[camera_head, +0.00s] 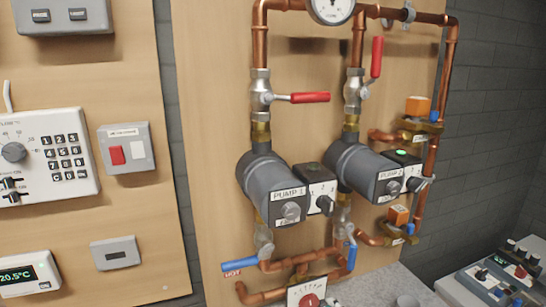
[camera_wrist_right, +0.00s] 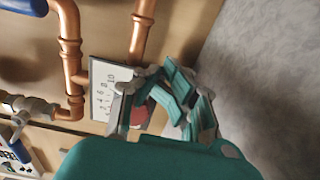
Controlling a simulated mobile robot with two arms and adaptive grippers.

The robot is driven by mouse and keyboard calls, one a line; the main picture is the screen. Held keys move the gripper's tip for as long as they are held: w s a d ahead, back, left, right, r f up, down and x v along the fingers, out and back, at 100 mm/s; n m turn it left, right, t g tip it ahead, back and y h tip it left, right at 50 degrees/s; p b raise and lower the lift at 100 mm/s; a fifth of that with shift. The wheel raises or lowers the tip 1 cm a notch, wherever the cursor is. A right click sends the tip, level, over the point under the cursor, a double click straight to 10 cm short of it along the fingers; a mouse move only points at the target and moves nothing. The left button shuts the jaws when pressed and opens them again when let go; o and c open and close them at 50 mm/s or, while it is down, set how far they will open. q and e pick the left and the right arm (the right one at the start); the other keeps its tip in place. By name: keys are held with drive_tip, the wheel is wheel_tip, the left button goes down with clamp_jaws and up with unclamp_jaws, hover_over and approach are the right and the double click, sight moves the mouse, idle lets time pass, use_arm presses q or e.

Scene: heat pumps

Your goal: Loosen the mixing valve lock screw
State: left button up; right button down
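The mixing valve's white scale plate (camera_head: 307,291) and red knob (camera_head: 310,300) are at the bottom edge of the head view, among the lower copper pipes. In the right wrist view the numbered plate (camera_wrist_right: 107,88) is left of my right gripper (camera_wrist_right: 172,75). The red knob (camera_wrist_right: 138,117) shows partly behind its fingers. The right gripper's teal pads are close together at the centre, with the linkages bulging outward. I see nothing between them, though a thin piece could be hidden. I cannot make out the lock screw. My left gripper is not in view.
Copper pipes (camera_wrist_right: 70,60) run close to the right gripper. Blue-handled valves (camera_head: 240,265), PUMP 1 (camera_head: 275,188) and PUMP 2 (camera_head: 370,172) are above the mixing valve. A control box (camera_head: 495,280) stands at the lower right. A bare grey surface (camera_wrist_right: 265,70) fills the wrist view's right side.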

drive_tip(key=shift+r, duration=0.25)
drive_tip(key=p+v, duration=0.1)
drive_tip(key=v, duration=0.4)
drive_tip(key=shift+d+f+p, duration=0.1)
drive_tip(key=shift+d+p, duration=0.15)
drive_tip(key=shift+p, duration=0.15)
drive_tip(key=shift+s+d, duration=0.1)
drive_tip(key=shift+s, duration=0.3)
drive_tip(key=shift+f, duration=0.1)
